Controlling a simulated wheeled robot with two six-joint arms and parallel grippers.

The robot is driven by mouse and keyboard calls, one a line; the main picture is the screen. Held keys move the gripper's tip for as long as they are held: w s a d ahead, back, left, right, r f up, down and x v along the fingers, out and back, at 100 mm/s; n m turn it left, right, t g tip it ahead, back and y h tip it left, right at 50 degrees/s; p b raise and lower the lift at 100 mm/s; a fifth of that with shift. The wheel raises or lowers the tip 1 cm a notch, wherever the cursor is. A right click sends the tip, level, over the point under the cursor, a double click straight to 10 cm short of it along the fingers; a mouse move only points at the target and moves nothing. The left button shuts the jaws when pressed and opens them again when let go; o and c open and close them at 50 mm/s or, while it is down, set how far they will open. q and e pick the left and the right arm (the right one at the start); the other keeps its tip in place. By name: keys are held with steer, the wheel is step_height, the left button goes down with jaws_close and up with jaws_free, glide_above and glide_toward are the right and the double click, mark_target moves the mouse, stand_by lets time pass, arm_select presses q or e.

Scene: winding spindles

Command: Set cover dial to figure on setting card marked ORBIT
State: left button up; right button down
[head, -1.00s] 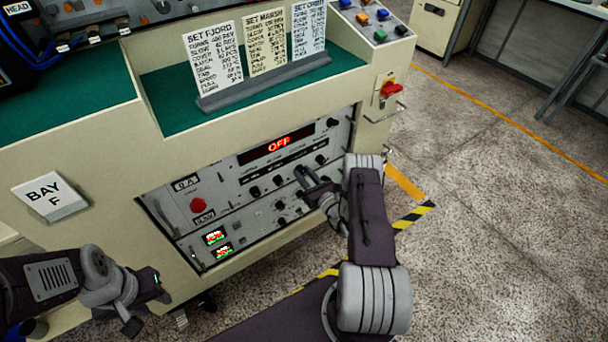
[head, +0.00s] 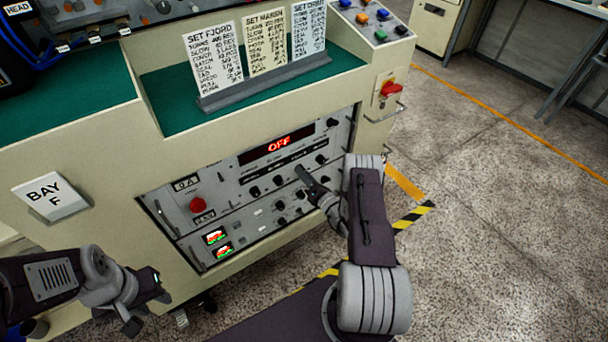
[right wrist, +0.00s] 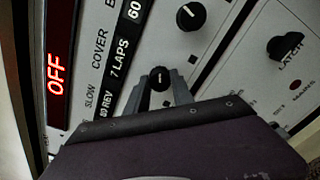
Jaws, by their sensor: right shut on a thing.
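The ORBIT setting card (head: 309,30) stands rightmost in the card rack; its small lines are too fine to read surely. The cover dial (right wrist: 160,78), a small black knob with a light pointer mark, sits below the COVER label and a window reading 7 LAPS. My right gripper (right wrist: 163,92) is shut on this dial, one finger on each side. In the head view the right gripper (head: 303,177) reaches the panel and hides the dial. My left gripper (head: 148,303) hangs at the lower left, away from the panel; its jaw opening is unclear.
The panel display (head: 279,145) reads OFF. Other black knobs surround the dial, one (right wrist: 191,16) close by. A red button (head: 197,205) is at panel left, a latch knob (right wrist: 285,46) beyond.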

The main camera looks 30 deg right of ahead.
steer(key=shift+m, duration=1.1)
steer(key=c, duration=1.1)
jaws_free()
steer(key=s+p, duration=0.2)
steer(key=s, duration=0.7)
steer(key=shift+d, duration=0.35)
